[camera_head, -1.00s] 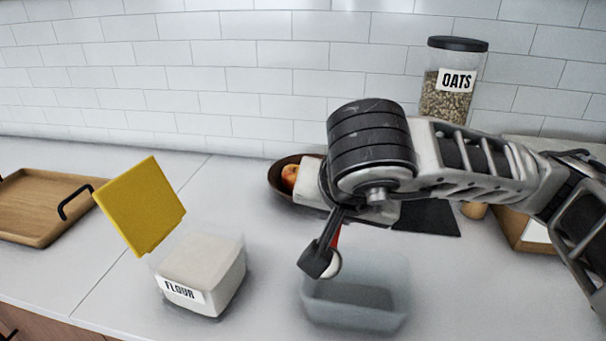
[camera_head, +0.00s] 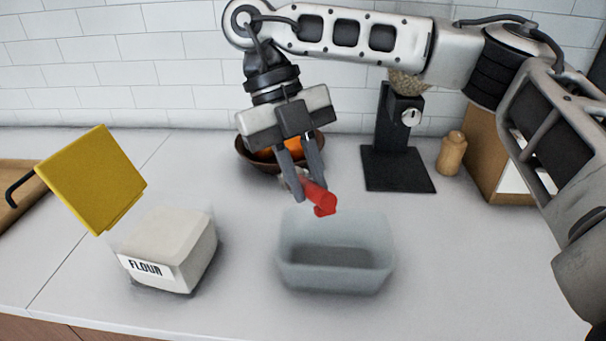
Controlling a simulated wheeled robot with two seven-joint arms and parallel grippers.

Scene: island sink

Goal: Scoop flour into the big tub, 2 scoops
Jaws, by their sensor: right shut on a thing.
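The flour box (camera_head: 168,245), a clear container filled with white flour, stands at the left front. Its yellow lid (camera_head: 92,180) is tilted up at the left side. The big tub (camera_head: 335,255), clear and greyish, stands to its right; no flour can be made out in it. My right gripper (camera_head: 305,190) is shut on the red handle of a scoop (camera_head: 318,196), just behind and above the tub's back rim. The scoop's bowl is mostly hidden by the fingers, so its contents cannot be seen. My left gripper is not in view.
A dark bowl with orange fruit (camera_head: 245,152) stands behind my right gripper. A black stand (camera_head: 396,165), a wooden shaker (camera_head: 452,152) and a wooden block (camera_head: 482,165) are at the back right. A wooden tray (camera_head: 15,215) is at the left edge. The front right counter is clear.

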